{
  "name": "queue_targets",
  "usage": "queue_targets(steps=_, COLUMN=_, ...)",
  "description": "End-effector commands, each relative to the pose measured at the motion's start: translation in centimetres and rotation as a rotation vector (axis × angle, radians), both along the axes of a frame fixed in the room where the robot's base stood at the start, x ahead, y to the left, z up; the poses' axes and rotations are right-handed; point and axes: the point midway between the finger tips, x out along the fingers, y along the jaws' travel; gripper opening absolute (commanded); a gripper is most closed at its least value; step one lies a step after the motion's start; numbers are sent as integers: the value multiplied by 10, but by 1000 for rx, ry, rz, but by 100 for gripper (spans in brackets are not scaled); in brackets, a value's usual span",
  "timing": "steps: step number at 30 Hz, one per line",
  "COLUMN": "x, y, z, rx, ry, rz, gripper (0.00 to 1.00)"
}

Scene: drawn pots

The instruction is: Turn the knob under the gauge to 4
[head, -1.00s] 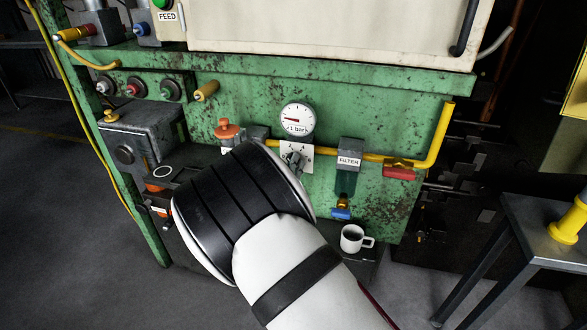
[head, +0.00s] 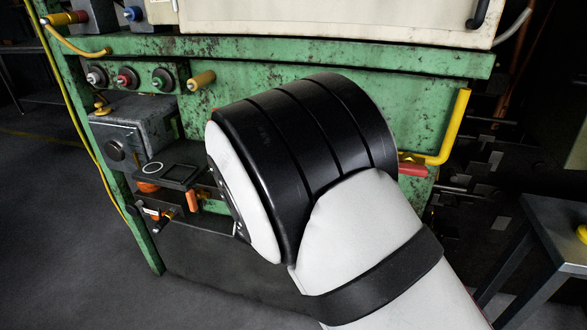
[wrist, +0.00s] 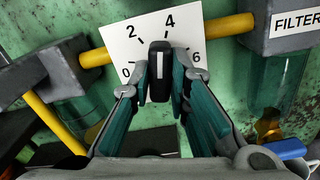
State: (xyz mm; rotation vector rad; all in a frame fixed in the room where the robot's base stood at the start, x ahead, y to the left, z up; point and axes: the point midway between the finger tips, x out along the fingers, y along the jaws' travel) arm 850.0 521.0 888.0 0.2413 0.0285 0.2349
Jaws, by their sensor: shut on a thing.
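In the wrist view, the black knob (wrist: 160,60) stands in front of a white dial plate (wrist: 115,48) marked 0, 2, 4 and 6. The knob's white line points up the plate, between 2 and 4. My gripper (wrist: 160,76) is shut on the knob, one finger on each side. In the head view, my own arm hides the knob, the dial plate, the gauge and my fingers. The gauge is outside the wrist view.
A yellow pipe (wrist: 228,26) runs behind the plate to the filter block (wrist: 285,25) at right. A grey fitting (wrist: 48,72) is at left. A blue handle (wrist: 284,148) sits low at right. The red handle (head: 412,170) shows beside my arm.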

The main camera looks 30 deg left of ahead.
Motion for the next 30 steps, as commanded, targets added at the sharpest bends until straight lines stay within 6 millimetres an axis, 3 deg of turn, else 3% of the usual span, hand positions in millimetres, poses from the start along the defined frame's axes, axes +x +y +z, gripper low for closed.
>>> queue_targets(steps=12, x=1, y=0, z=0, rx=171, ry=40, rz=1, gripper=0)
queue_targets(steps=28, x=0, y=0, z=1, rx=190, ry=44, rz=1, gripper=0)
queue_targets(steps=29, x=0, y=0, z=1, rx=190, ry=44, rz=1, gripper=23)
queue_targets(steps=30, x=0, y=0, z=1, rx=190, ry=44, rz=1, gripper=32)
